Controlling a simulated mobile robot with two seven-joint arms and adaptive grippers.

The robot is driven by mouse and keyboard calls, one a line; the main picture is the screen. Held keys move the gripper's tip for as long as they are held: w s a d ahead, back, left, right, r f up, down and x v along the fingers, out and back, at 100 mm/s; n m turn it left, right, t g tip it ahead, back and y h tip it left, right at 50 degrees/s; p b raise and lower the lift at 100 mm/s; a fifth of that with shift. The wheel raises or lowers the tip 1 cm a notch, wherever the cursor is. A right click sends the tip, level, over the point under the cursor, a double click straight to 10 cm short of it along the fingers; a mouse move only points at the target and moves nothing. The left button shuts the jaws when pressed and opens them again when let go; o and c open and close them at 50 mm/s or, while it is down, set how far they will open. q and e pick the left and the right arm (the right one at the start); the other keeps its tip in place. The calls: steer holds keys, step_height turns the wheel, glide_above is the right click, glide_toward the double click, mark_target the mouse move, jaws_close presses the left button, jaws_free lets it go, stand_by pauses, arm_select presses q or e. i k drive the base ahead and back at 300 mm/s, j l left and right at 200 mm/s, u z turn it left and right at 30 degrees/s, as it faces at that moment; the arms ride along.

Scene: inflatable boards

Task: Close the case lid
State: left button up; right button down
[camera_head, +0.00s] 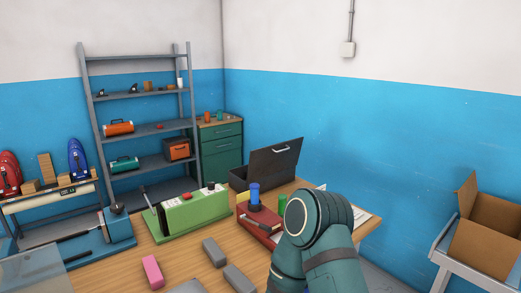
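A dark grey case (238,178) stands at the far edge of the wooden table, near the blue wall. Its lid (276,158) is raised and tilted open, with a light handle on the face turned toward me. The inside of the case is mostly hidden. One of my teal arms reaches up from the bottom, right of centre, and its rounded joint covers part of the table in front of the case. I see no fingers of either gripper.
A red device (257,220) with a blue knob stands just in front of the case. A green machine (195,213) is to its left. Grey blocks (214,252) and a pink block (153,271) lie nearer. An open cardboard box (490,235) is at right.

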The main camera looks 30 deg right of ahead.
mark_target(269, 161)
steer(key=l+u, duration=0.35)
steer(key=l, duration=0.6)
steer(key=l+u, duration=0.4)
steer(key=l, duration=0.6)
steer(key=k+l, duration=0.1)
steer(key=l, duration=0.4)
steer(key=k+l, duration=0.1)
steer(key=l, duration=0.4)
steer(key=l+u, duration=0.1)
steer(key=l, duration=0.4)
steer(key=k+l, duration=0.2)
steer(key=l, duration=0.25)
